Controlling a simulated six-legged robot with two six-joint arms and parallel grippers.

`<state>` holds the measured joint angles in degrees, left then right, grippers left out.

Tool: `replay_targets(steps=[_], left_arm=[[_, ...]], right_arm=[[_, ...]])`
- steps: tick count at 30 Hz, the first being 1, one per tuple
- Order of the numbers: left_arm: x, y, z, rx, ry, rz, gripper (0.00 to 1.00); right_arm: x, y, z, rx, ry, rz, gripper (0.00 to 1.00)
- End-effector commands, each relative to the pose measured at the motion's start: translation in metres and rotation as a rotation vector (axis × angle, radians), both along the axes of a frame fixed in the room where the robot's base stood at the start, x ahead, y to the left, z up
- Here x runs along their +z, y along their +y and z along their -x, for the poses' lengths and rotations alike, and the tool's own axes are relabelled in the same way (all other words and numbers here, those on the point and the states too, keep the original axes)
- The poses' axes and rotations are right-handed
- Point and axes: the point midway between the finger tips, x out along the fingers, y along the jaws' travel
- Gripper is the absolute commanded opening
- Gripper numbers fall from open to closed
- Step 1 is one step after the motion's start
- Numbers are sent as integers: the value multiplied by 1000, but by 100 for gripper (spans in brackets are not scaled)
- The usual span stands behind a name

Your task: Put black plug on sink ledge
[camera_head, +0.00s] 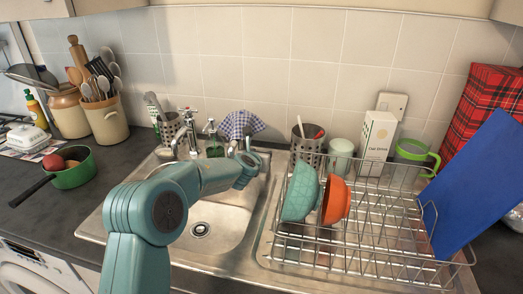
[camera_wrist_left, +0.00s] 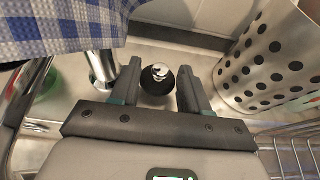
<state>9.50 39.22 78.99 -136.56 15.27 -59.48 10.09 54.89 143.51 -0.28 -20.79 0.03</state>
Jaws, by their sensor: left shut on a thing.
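The black plug (camera_wrist_left: 158,79) is round and dark with a pale metal fitting on top. In the left wrist view it sits between the two fingers of my left gripper (camera_wrist_left: 160,84), which is shut on it. The steel sink ledge (camera_wrist_left: 212,53) lies around and beyond the plug. I cannot tell whether the plug touches it. In the head view my left gripper (camera_head: 249,158) is over the back of the sink (camera_head: 215,215), near the ledge. The plug is not discernible there. My right gripper is not in view.
A tap (camera_head: 188,130) and a checked cloth (camera_head: 240,125) stand close to the gripper. A perforated steel holder (camera_wrist_left: 270,62) is just right of it. The dish rack (camera_head: 350,250) with two bowls fills the right. The sink basin has free room.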

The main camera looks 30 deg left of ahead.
Motion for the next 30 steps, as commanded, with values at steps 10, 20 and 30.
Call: replay_targets(steps=[10, 20, 30], left_arm=[[-14, 4, -17, 0, -1, -1, 11], [-17, 4, -17, 0, -1, 0, 56], [-11, 4, -17, 0, -1, 0, 56]], right_arm=[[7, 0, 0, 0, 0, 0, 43], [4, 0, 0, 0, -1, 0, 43], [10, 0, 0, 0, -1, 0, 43]])
